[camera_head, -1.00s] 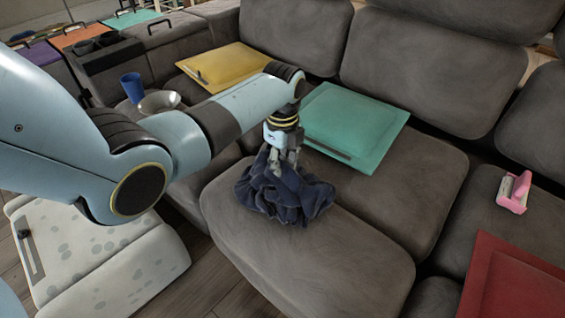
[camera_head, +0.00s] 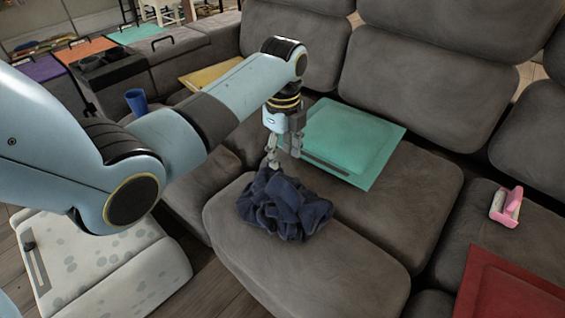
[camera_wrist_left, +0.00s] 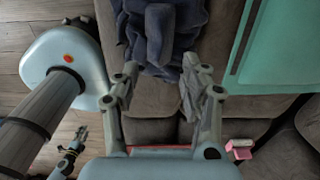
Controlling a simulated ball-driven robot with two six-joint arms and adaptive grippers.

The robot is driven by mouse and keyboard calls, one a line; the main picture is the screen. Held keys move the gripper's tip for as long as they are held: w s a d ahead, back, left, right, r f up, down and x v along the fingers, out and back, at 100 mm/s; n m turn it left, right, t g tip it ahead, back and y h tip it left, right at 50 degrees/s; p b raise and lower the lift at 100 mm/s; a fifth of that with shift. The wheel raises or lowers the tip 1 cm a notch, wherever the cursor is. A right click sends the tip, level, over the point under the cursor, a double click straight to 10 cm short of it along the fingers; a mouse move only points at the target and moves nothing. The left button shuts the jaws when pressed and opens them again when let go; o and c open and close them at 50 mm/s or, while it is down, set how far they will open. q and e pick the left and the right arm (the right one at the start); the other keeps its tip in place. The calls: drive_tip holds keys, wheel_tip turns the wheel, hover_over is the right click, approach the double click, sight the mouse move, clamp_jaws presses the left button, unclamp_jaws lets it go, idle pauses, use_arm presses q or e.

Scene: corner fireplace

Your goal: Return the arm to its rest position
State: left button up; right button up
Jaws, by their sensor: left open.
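My left arm reaches in from the left in the head view. Its gripper (camera_head: 273,160) is above the crumpled dark blue cloth (camera_head: 287,208) on the sofa seat, near its upper edge. In the left wrist view the gripper (camera_wrist_left: 160,78) has its two fingers spread apart with nothing between them. The cloth (camera_wrist_left: 160,32) shows beyond the fingertips there. What seems to be my right gripper (camera_wrist_left: 77,146) shows small at the lower left of the wrist view, its jaws too small to judge.
A teal folder-like panel (camera_head: 350,140) lies behind the gripper. A blue cup (camera_head: 136,102) and a yellow panel (camera_head: 208,74) are further left. A pink object (camera_head: 506,206) and a red panel (camera_head: 510,288) are on the right. Sofa backrests rise behind.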

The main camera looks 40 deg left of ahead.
use_arm(q)
wheel_tip(320, 180, up, 3)
drive_tip(key=shift+f, duration=0.2)
idle(0.4)
drive_tip(key=s+f+g, duration=0.1)
drive_tip(key=s+f, duration=0.3)
drive_tip(key=s, duration=0.1)
drive_tip(key=s+f+g, duration=0.1)
drive_tip(key=s+f, duration=0.4)
drive_tip(key=s+f+g, duration=0.1)
drive_tip(key=s+f, duration=0.3)
drive_tip(key=s, duration=0.2)
drive_tip(key=shift+d+f+n, duration=0.25)
drive_tip(key=shift+f+n, duration=0.05)
drive_tip(key=shift+n, duration=0.1)
drive_tip(key=s+f+n+t, duration=0.1)
drive_tip(key=s+f+n, duration=0.8)
drive_tip(key=s, duration=0.7)
drive_tip(key=s+f+n+t, duration=0.2)
drive_tip(key=s+f+n, duration=0.7)
drive_tip(key=s, duration=0.7)
wheel_tip(320, 180, down, 3)
drive_tip(key=shift+a+r+t+y, duration=0.1)
drive_tip(key=shift+a+t+y, duration=0.2)
drive_tip(key=shift+y, duration=0.1)
